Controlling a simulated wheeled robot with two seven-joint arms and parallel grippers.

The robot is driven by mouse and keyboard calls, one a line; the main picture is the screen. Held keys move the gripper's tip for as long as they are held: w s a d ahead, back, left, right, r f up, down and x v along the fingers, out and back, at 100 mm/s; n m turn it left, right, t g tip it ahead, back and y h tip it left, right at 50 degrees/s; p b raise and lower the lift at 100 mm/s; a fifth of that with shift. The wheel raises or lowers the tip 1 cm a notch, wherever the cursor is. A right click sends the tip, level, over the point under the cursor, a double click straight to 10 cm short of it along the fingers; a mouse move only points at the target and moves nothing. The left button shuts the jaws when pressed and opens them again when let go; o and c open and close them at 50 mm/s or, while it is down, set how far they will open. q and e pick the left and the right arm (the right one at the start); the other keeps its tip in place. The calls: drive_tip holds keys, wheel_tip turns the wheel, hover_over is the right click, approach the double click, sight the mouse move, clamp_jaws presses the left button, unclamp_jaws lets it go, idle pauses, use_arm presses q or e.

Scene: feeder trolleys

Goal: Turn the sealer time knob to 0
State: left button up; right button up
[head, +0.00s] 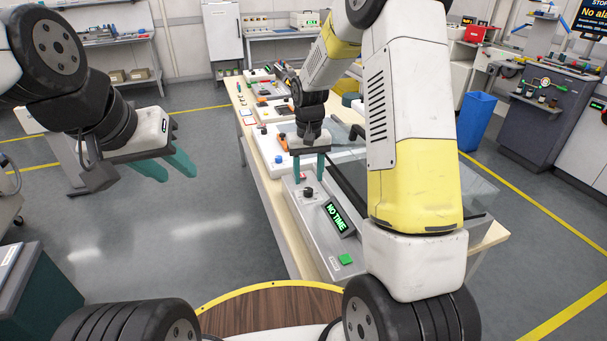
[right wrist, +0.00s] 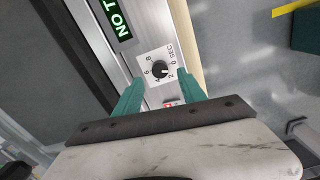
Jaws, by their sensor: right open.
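The sealer (head: 313,232) is a long grey box on the wooden table, with a lit green display (head: 337,216) reading "NO TIME". Its time knob (head: 308,192) is black and round, and the right wrist view shows the knob (right wrist: 160,69) on a white dial plate marked with numbers and "SEC". I cannot read its pointer surely. My right gripper (head: 309,168) is open just above the knob; in the right wrist view its teal fingers (right wrist: 160,88) stand on either side of the dial, apart from the knob. My left gripper (head: 172,166) is open and empty above the floor at left.
A green button (head: 346,259) sits at the sealer's near end, and a red switch (right wrist: 172,103) lies close to the knob. A clear-sided cover (head: 345,165) stands right of the sealer. More devices line the table behind. Floor left of the table is free.

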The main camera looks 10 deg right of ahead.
sight(308, 190)
drive_tip(key=shift+f, duration=2.4)
drive_tip(key=shift+c, duration=0.5)
clamp_jaws()
